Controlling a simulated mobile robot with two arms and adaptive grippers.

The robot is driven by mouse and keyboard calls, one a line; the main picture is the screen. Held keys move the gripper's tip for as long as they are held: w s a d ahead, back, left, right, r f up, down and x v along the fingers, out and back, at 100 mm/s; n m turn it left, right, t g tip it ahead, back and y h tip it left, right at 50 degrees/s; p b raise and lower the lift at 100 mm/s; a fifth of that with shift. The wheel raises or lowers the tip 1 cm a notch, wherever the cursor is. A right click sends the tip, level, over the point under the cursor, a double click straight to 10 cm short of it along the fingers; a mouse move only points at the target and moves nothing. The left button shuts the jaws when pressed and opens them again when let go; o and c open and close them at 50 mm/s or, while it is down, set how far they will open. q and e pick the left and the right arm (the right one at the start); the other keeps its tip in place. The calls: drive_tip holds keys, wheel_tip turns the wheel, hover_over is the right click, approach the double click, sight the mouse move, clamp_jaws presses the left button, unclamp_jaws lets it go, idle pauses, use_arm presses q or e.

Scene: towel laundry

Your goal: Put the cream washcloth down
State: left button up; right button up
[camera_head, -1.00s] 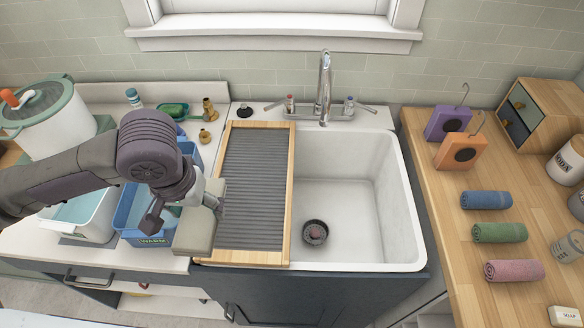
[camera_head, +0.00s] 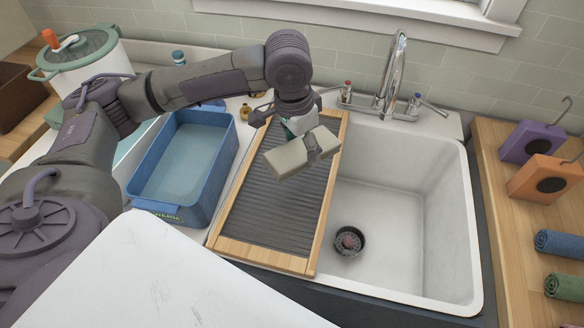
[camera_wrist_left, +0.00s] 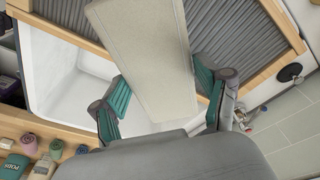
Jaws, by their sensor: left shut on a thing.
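The cream washcloth (camera_head: 290,158) is a thick folded block. My left gripper (camera_head: 308,142) is shut on it and holds it over the upper part of the ribbed washboard (camera_head: 272,212). I cannot tell whether the cloth touches the ribs. In the left wrist view the cloth (camera_wrist_left: 148,50) lies between the two green-padded fingers of the left gripper (camera_wrist_left: 163,98), with the dark ribs (camera_wrist_left: 232,35) behind it. My right gripper is not in view.
The white sink (camera_head: 410,215) is open and empty right of the washboard. A blue tub (camera_head: 160,208) of water stands to its left. The faucet (camera_head: 393,75) rises behind the sink. Rolled towels, one blue (camera_head: 562,243), lie on the right wooden counter (camera_head: 515,225).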

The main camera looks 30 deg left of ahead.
use_arm(q)
drive_tip(key=w+a+r+m+g+h, duration=0.1)
drive_tip(key=w+a+r+m, duration=0.1)
drive_tip(key=w+a+m, duration=0.6)
drive_tip(key=shift+m, duration=0.9)
drive_tip(key=f, duration=0.2)
drive_tip(key=w+d+f+p, duration=0.1)
drive_tip(key=f, duration=0.1)
drive_tip(key=w+f, duration=0.1)
drive_tip(key=f, duration=0.2)
drive_tip(key=shift+w+d+p, duration=0.1)
drive_tip(key=shift+d+p, duration=0.25)
drive_tip(key=shift+f, duration=1.6)
drive_tip(key=shift+p, duration=0.3)
drive_tip(key=o, duration=0.8)
drive_tip(key=shift+f, duration=0.1)
drive_tip(key=shift+c, duration=0.2)
drive_tip(key=o, duration=0.4)
drive_tip(key=shift+o, duration=0.2)
